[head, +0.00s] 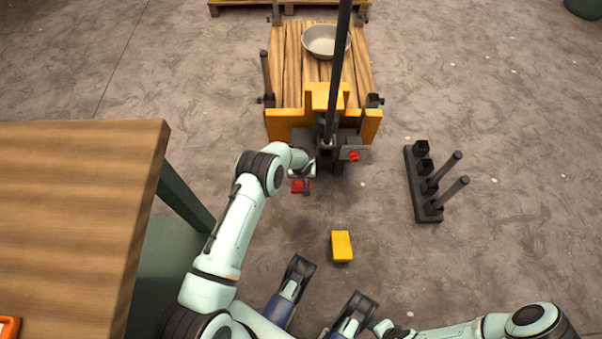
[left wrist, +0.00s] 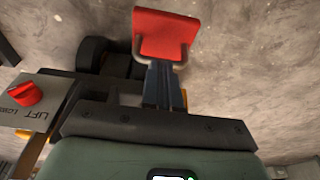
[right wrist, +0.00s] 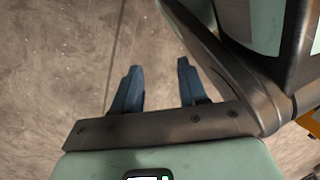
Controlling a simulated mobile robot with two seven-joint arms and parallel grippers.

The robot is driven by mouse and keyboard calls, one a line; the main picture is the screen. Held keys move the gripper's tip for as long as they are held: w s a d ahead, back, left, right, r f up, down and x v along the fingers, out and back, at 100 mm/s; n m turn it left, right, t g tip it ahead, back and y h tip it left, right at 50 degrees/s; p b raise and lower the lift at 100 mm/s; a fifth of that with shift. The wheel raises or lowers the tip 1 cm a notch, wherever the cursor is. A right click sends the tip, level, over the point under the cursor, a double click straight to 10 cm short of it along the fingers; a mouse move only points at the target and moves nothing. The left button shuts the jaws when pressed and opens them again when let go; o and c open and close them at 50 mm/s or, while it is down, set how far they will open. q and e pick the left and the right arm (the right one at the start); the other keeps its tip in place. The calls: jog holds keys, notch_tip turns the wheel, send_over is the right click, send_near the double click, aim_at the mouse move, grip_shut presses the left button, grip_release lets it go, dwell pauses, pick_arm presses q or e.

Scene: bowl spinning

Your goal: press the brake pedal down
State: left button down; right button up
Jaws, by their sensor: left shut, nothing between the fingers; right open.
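A red pedal plate (head: 302,187) on a metal bracket sticks out low at the near side of the yellow pallet truck (head: 280,124). In the left wrist view the red pedal (left wrist: 165,35) is straight beyond my fingertips. My left gripper (left wrist: 163,66) is shut and empty, its tips at the pedal's bracket; I cannot tell whether they touch. In the head view my left gripper (head: 307,178) is at the pedal, partly hidden by the wrist. My right gripper (right wrist: 158,75) is open and empty over bare floor, well away from the pedal.
A red knob (left wrist: 26,93) marked LIFT sits beside the dark handle pole (head: 338,75). A bowl (head: 325,41) rests on the truck's wooden load. A yellow block (head: 341,245) and black post rack (head: 412,185) stand on the floor. A wooden table (head: 70,210) is at left.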

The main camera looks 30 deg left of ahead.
aim_at(301, 192)
pick_arm(q)
jog(key=shift+s+d+f+t+p, duration=0.25)
jog(key=shift+s+f+t+p, duration=0.1)
jog(key=shift+f+p, duration=0.1)
jog(key=shift+s+d+f+y, duration=0.15)
jog(key=shift+f+y, duration=0.15)
jog(key=shift+s+d+f+t+p, duration=0.15)
jog(key=shift+s+f, duration=0.1)
jog(key=shift+f, duration=0.25)
jog(key=shift+s+f+t+p, duration=0.1)
jog(key=shift+s+f+p, duration=0.1)
jog(key=shift+f, duration=0.25)
jog(key=shift+s+d+f+t+y, duration=0.2)
jog(key=shift+f+t+y, duration=0.1)
jog(key=shift+f+t, duration=0.1)
jog(key=shift+s+d+f+t+y, duration=0.1)
jog(key=shift+d+f+t+y, duration=0.05)
jog(key=shift+f+t+y, duration=0.2)
jog(key=shift+a+f+t, duration=0.1)
jog(key=shift+f+t, duration=0.2)
jog(key=shift+t, duration=0.15)
jog(key=shift+s+f, duration=0.1)
jog(key=shift+f, duration=0.4)
jog(key=shift+s+f, duration=0.1)
jog(key=shift+f, duration=0.15)
pick_arm(e)
jog(key=shift+w+r+t, duration=0.5)
jog(key=shift+w+r, duration=0.55)
jog(key=shift+w, duration=0.05)
